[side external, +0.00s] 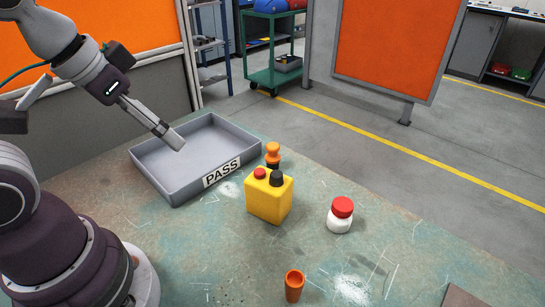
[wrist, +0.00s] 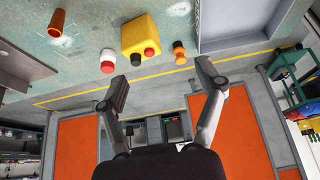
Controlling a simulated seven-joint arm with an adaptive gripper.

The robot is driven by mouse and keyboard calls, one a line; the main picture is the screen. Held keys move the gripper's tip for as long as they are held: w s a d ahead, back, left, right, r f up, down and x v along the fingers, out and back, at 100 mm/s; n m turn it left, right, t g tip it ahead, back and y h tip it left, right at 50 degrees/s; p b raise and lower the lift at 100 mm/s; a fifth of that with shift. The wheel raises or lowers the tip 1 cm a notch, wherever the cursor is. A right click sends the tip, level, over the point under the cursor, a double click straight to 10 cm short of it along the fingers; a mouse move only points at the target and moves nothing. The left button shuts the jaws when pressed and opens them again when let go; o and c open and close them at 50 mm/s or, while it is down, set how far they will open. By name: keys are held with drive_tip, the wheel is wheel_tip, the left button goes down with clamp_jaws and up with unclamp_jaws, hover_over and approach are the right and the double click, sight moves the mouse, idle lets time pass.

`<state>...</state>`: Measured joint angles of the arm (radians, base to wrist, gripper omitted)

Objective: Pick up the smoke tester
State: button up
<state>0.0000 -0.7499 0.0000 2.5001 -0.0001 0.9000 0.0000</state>
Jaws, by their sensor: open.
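No label marks the smoke tester, and I cannot tell for certain which item it is. A small orange and black upright item (side external: 272,154) stands just behind a yellow box (side external: 268,200) with a red and a black knob on top, and partly hidden by it. In the wrist view the orange and black item (wrist: 179,52) is right of the yellow box (wrist: 138,34). An orange tube-like piece (side external: 294,286) stands near the front of the table. My gripper (side external: 172,138) is above the tray, apart from these items. In the wrist view its fingers (wrist: 163,84) are spread and empty.
A grey tray marked PASS (side external: 190,189) stands empty left of the yellow box. A white jar with a red lid (side external: 340,215) stands to its right. The worn green table (side external: 215,260) is bare at front left. A dark plate (side external: 460,297) lies at the front right edge.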

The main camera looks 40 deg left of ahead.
drive_tip(key=shift+o, duration=1.2)
drive_tip(key=m+g, duration=0.6)
drive_tip(key=m, duration=1)
hover_over(269, 192)
drive_tip(key=w+a, duration=0.2)
drive_tip(key=a, duration=0.1)
wheel_tip(269, 192, down, 8)
drive_tip(key=shift+w+d+f, duration=0.1)
drive_tip(key=shift+f, duration=0.05)
drive_tip(key=f, duration=1)
drive_tip(key=shift+d, duration=0.25)
drive_tip(key=shift+c, duration=0.2)
